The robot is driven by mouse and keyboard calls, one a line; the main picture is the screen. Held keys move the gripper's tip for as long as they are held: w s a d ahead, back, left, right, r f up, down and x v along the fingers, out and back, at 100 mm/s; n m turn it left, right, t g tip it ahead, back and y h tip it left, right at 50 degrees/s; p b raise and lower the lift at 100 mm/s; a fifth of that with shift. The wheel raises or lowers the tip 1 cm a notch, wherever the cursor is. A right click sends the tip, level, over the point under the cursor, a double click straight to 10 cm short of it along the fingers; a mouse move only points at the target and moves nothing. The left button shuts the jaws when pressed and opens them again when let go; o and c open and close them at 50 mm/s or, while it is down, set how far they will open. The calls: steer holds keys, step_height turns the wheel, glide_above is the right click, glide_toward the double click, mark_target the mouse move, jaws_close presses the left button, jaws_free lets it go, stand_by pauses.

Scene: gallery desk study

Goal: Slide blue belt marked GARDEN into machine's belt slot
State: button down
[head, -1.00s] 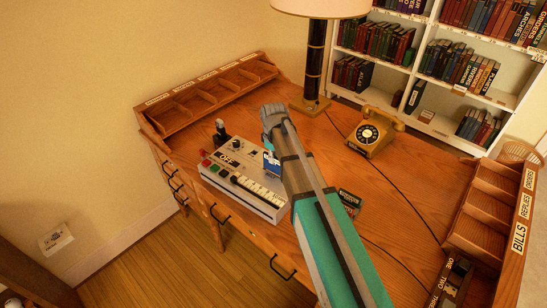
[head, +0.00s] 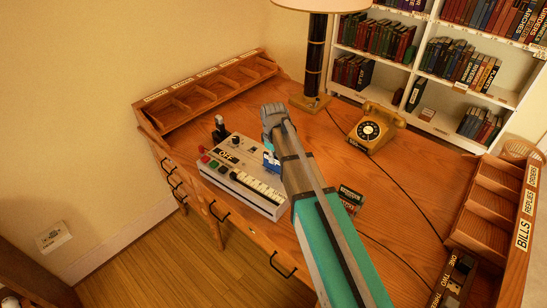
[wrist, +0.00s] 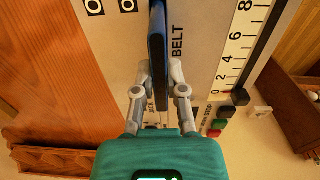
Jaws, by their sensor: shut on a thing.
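The machine (head: 235,165) is a pale box on the desk, with an OFF sign, coloured buttons and a numbered scale. The blue belt (head: 270,160) shows beside my arm at the machine's right part; its GARDEN marking is not readable. In the wrist view the belt (wrist: 158,50) is a dark blue slab seen edge-on. My gripper (wrist: 159,95) is shut on it, one finger on each side. The belt stands over the machine's panel beside the word BELT (wrist: 178,42). The slot is hidden, and I cannot tell whether the belt's lower edge is in it.
A lamp (head: 317,60) and a gold telephone (head: 377,127) stand behind on the desk. A small dark labelled item (head: 350,196) lies right of my arm. Wooden pigeonhole trays (head: 210,92) line the left back, with another tray (head: 495,200) at right.

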mark_target(274, 171)
steer(key=shift+f+b, duration=1.55)
steer(key=shift+f, duration=0.05)
steer(key=c, duration=0.6)
jaws_free()
steer(key=shift+r, duration=0.15)
step_height(274, 171, up, 10)
steer(key=p, duration=1)
stand_by(0.9)
steer(key=s+d+m, duration=0.3)
steer(key=s+d, duration=0.1)
steer(key=s, duration=0.2)
steer(key=s+d+m, duration=0.3)
steer(key=s+d, duration=0.2)
steer(key=s, duration=0.1)
steer(key=s+d+m, duration=0.4)
steer(key=s, duration=0.2)
steer(key=shift+s+d, duration=0.15)
steer(key=shift+s, duration=0.25)
